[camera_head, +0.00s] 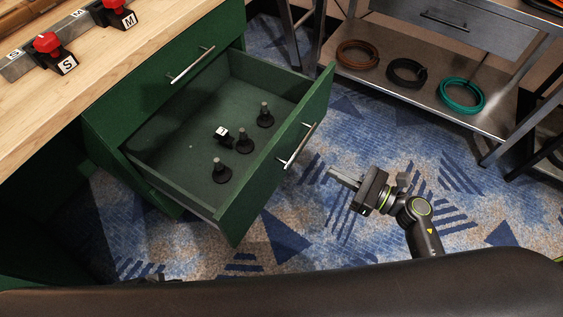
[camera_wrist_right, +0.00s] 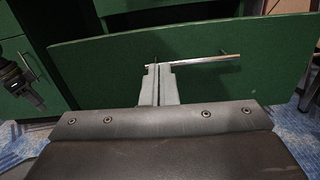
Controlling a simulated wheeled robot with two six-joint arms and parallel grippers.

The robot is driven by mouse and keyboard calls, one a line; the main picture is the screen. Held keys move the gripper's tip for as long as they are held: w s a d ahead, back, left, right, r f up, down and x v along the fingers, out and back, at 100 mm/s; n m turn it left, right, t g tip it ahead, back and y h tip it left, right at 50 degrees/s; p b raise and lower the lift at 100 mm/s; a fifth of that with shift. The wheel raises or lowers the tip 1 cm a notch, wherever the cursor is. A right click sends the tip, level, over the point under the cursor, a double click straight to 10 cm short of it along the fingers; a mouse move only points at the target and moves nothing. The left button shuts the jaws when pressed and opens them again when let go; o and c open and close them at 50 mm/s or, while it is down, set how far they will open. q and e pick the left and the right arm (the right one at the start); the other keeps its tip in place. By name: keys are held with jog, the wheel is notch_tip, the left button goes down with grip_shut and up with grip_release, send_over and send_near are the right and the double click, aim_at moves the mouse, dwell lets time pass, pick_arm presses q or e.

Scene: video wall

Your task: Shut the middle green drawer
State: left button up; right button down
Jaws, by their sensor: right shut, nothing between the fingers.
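The middle green drawer (camera_head: 285,150) stands pulled out of the green cabinet under the wooden worktop. Its front panel has a silver bar handle (camera_head: 297,146). Inside lie several small black knob-like parts (camera_head: 245,140), one with a white label. My right gripper (camera_head: 335,174) is shut and empty, in front of the drawer and apart from it in the head view. In the right wrist view, the shut fingers (camera_wrist_right: 160,84) point at the drawer front (camera_wrist_right: 110,62), overlapping the left end of its handle (camera_wrist_right: 205,61); contact cannot be told. My left gripper (camera_wrist_right: 18,80) shows at the left edge there, its jaws unclear.
The upper drawer (camera_head: 175,85) is closed. Red-topped parts labelled S (camera_head: 50,45) and M (camera_head: 115,12) sit on the worktop (camera_head: 110,70). A metal shelf (camera_head: 400,75) with brown, black and teal cable coils stands at the right. Patterned carpet lies clear in front.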

pick_arm(q)
jog(key=shift+s+f+p, duration=0.15)
jog(key=shift+s+p, duration=0.1)
jog(key=shift+p, duration=0.15)
pick_arm(e)
send_near(277, 145)
jog(key=shift+n, duration=0.3)
jog(key=x, duration=0.7)
jog(key=shift+s+r, duration=0.1)
pick_arm(q)
jog(key=shift+a, duration=0.1)
